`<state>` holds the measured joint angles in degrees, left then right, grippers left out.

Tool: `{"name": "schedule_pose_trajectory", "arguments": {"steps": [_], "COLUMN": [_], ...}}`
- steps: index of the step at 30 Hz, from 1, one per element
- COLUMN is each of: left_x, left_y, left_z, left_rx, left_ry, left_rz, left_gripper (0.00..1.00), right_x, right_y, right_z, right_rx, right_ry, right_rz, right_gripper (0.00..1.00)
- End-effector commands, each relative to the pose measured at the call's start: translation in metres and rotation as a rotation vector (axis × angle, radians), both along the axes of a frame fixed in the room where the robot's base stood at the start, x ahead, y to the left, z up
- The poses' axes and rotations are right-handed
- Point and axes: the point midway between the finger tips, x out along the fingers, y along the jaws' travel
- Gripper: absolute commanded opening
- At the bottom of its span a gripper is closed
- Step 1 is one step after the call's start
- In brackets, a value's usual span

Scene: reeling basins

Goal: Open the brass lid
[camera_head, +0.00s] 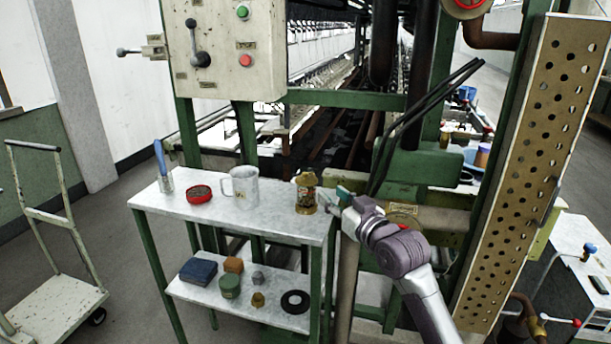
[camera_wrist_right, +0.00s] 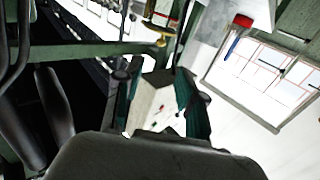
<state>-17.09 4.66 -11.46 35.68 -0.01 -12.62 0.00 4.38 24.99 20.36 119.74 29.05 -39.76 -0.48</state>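A small patterned canister (camera_head: 306,200) stands upright on the right end of the grey tabletop in the head view. Its brass lid (camera_head: 306,179) sits on top. My right gripper (camera_head: 334,200) is just right of the canister, at about the height of its body. I cannot tell whether it touches the canister. In the right wrist view the right gripper (camera_wrist_right: 160,88) has its two teal pads apart, with nothing seen held between them. The canister and lid do not show in that view. My left gripper is not in view.
On the tabletop (camera_head: 270,225) stand a grey mug (camera_head: 241,187), a red round tin (camera_head: 200,193) and a small cup with a blue-handled tool (camera_head: 165,180). Several small items lie on the lower shelf (camera_head: 200,293). A control box (camera_head: 225,50) and green machine frame rise behind. A cart (camera_head: 60,297) stands left.

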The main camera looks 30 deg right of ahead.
Motion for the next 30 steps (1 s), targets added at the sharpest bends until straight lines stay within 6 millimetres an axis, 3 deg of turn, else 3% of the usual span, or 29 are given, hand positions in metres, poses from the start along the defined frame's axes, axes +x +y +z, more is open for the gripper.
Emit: {"name": "schedule_pose_trajectory", "arguments": {"steps": [5,18,24,30], "left_x": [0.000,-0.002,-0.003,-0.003], "left_y": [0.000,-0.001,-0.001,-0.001], "left_z": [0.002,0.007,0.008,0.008], "left_rx": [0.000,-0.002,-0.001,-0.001], "left_ry": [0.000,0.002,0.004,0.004], "left_rz": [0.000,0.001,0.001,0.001], "left_gripper": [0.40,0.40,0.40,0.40], "right_x": [0.020,0.109,0.131,0.137], "right_y": [-0.003,-0.010,-0.011,-0.011], "right_z": [0.003,0.002,0.001,0.000], "right_rx": [0.004,0.004,0.003,0.002], "right_ry": [-0.007,-0.004,-0.003,-0.002], "right_rz": [-0.001,-0.001,-0.001,0.000], "right_gripper": [0.40,0.40,0.40,0.40]}}
